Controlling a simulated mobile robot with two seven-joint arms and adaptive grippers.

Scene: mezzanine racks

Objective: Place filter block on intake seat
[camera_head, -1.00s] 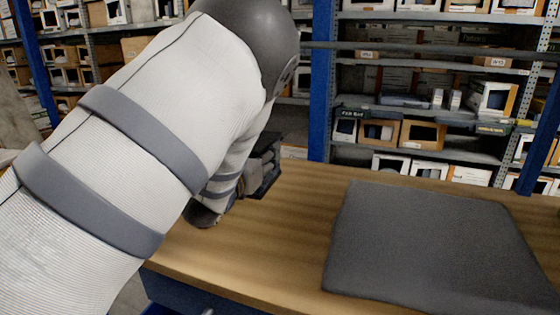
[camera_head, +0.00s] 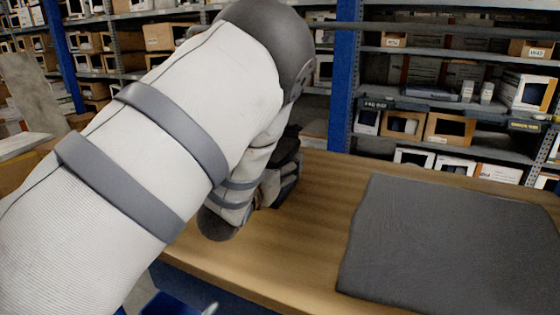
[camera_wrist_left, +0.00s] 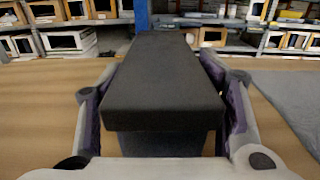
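A dark grey block, which I take to be the filter block (camera_wrist_left: 163,85), fills the middle of the left wrist view. Its top is a long flat slab, with a narrower dark part below its near edge. My left gripper (camera_wrist_left: 163,110) has one purple-padded finger along each side of it and appears shut on it. In the head view my left gripper (camera_head: 272,183) is low over the wooden bench, partly hidden by my arm, with a dark shape at its far side. I cannot make out the intake seat. My right gripper is not in view.
A grey mat (camera_head: 450,243) lies on the right of the wooden bench (camera_head: 318,205). Bare wood separates it from my gripper. Blue-post racks (camera_head: 343,75) with boxes stand behind the bench. A blue bin (camera_head: 172,305) shows at the bottom edge.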

